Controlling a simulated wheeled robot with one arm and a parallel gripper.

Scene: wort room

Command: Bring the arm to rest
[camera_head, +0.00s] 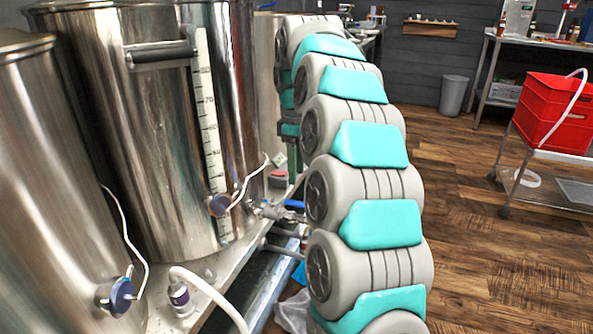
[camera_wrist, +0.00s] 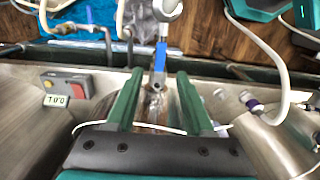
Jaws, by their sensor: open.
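My arm (camera_head: 365,190), white with teal pads, extends along the right side of the steel vessels in the head view. A metal valve with a blue handle (camera_wrist: 160,56) shows between and beyond the fingertips. A thin white cable (camera_wrist: 110,128) crosses near the base of the fingers. I cannot tell whether the fingers touch the valve or cable.
Large steel vessels (camera_head: 120,130) stand close at left on a metal stand, with hoses and valves (camera_head: 220,204). A red crate (camera_head: 550,110) sits on a cart at right. Wooden floor (camera_head: 480,260) is open between.

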